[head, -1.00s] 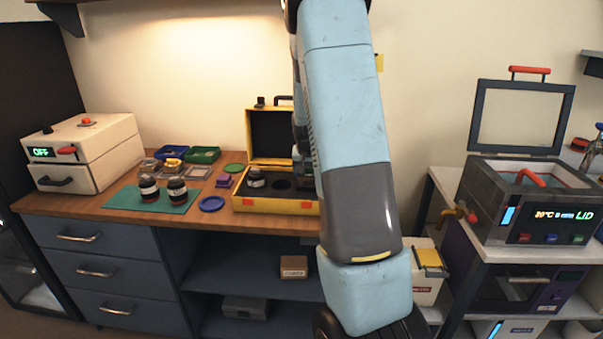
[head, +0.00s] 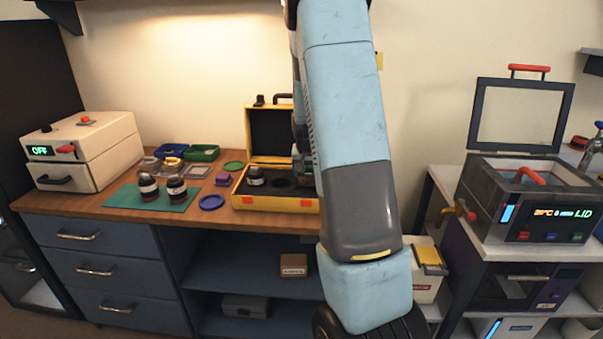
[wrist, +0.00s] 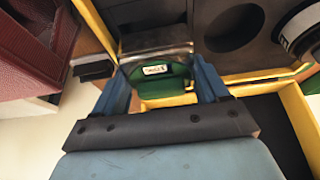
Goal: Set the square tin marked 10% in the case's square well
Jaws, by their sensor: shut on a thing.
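In the wrist view my gripper (wrist: 160,80) is shut on a green tin with a small white label (wrist: 157,69). The label is too blurred to read surely as 10%.
A dark red box (wrist: 35,55) is at the wrist view's left.

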